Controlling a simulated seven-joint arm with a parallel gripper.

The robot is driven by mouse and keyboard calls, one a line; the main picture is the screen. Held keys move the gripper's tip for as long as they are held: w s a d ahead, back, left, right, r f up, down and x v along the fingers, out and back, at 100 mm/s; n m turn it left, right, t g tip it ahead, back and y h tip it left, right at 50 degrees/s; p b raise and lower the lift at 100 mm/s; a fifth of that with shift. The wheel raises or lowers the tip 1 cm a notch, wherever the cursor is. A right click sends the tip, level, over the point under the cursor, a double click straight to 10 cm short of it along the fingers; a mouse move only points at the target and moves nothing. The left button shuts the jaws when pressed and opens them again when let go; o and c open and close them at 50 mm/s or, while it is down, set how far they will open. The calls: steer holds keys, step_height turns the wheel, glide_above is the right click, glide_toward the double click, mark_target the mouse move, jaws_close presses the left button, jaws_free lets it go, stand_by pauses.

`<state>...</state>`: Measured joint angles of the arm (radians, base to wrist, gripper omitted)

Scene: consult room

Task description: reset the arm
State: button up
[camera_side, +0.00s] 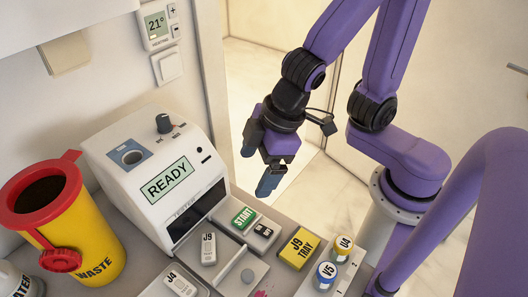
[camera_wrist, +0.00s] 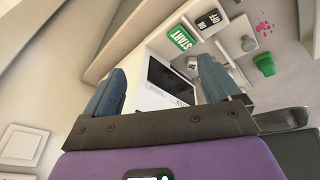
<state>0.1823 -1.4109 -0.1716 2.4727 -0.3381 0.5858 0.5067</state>
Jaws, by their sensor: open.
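My gripper (camera_side: 260,162) hangs in the air at the upper middle of the side view, above and to the right of the white tester. In the wrist view my gripper (camera_wrist: 163,78) has its two blue-grey fingers spread apart with nothing held between them. My purple arm is bent, with its base on the right in the side view. The white tester (camera_side: 128,187) has a screen reading READY, a knob and a dark slot. The tester also shows between the fingers in the wrist view (camera_wrist: 163,45).
A yellow WASTE bin (camera_side: 90,245) with a red rim stands left. On the counter are a START/OFF switch pair (camera_side: 243,217), a yellow J9 TRAY block (camera_side: 298,249), vials V4 (camera_side: 342,248) and V5 (camera_side: 325,275), and cartridges J9 (camera_side: 208,249) and J4 (camera_side: 180,285).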

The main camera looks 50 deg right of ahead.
steer(key=s+d+g+h, duration=0.1)
steer(key=s+d, duration=0.3)
steer(key=d, duration=0.3)
steer(key=s+d+n+g, duration=0.1)
steer(key=s+d, duration=0.3)
steer(key=d, duration=0.3)
steer(key=shift+s+d+r+g+h, duration=0.25)
steer(key=shift+s+r+g+h, duration=0.05)
steer(key=shift+r+g+h, duration=0.1)
